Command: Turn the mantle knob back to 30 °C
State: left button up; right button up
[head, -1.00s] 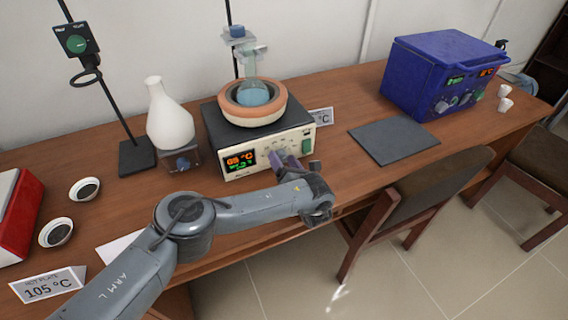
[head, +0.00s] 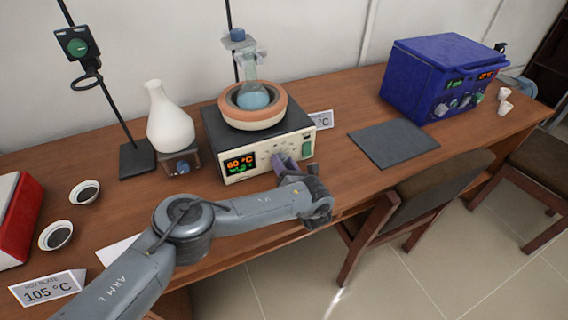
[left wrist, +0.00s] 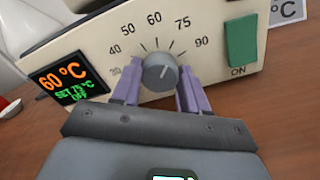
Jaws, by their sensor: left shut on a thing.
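The mantle knob (left wrist: 160,71) is a grey dial on the cream front panel of the heating mantle (head: 236,164). In the head view my left gripper (head: 284,164) is at the panel and largely hides the knob. The display (left wrist: 66,81) reads 60 °C in orange; smaller green text below looks like SET 75 °C. My right gripper is not in view.
A round flask (head: 253,94) with blue liquid sits in the mantle's bowl. A green switch (left wrist: 241,43) marked ON is right of the knob. A white flask (head: 169,120) stands left. A dark mat (head: 393,145) and a blue furnace (head: 440,75) are right.

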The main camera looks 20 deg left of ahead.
pick_arm(q)
jog(key=n+p, duration=0.1)
jog(key=n, duration=0.3)
jog(key=shift+n, duration=0.3)
jog(key=n, duration=0.2)
jog(key=shift+n, duration=0.4)
jog(key=n, duration=0.3)
jog(key=shift+a+n, duration=0.1)
jog(key=shift+n, duration=0.2)
jog(key=n+b, duration=0.1)
jog(key=n, duration=0.5)
jog(key=n+b, duration=0.1)
jog(key=n, duration=0.5)
jog(key=shift+s+f, duration=0.1)
jog(key=shift+n, duration=0.4)
jog(key=o, duration=1.1)
jog(key=shift+c, duration=0.2)
